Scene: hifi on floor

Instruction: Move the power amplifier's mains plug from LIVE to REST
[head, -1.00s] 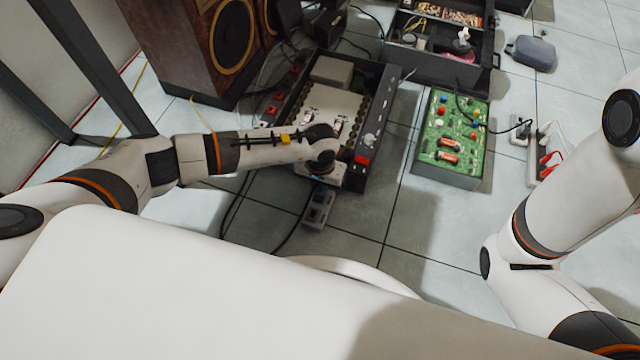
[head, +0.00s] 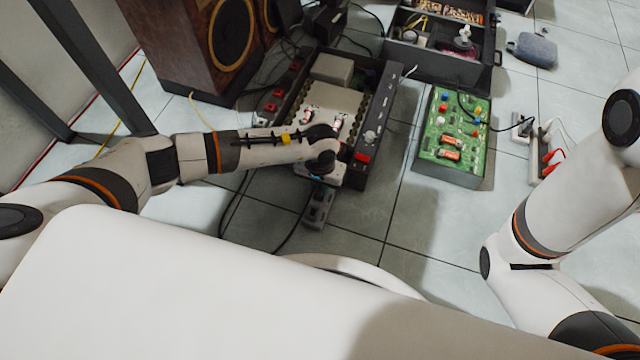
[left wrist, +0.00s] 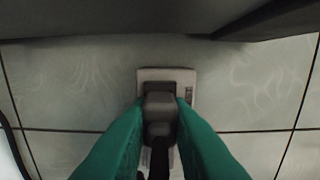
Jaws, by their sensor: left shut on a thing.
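My left gripper (head: 318,185) is low at the near end of the open amplifier chassis (head: 335,110), over a small grey socket block (head: 318,213) on the floor. In the left wrist view, its green fingers (left wrist: 160,108) are shut on the grey mains plug (left wrist: 160,101), one on each side. A dark cable (left wrist: 160,158) runs from the plug towards the bottom of the picture. The plug is over the pale socket block (left wrist: 183,75); I cannot tell whether its pins are in it. No LIVE or REST label is readable. My right gripper is out of view.
A green circuit board (head: 453,135) lies right of the chassis. Further right are a power strip (head: 545,150) with red and white plugs and a grey socket piece (head: 519,136). A wooden loudspeaker (head: 200,45) stands behind. Cables cross the floor; the tiles front right are clear.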

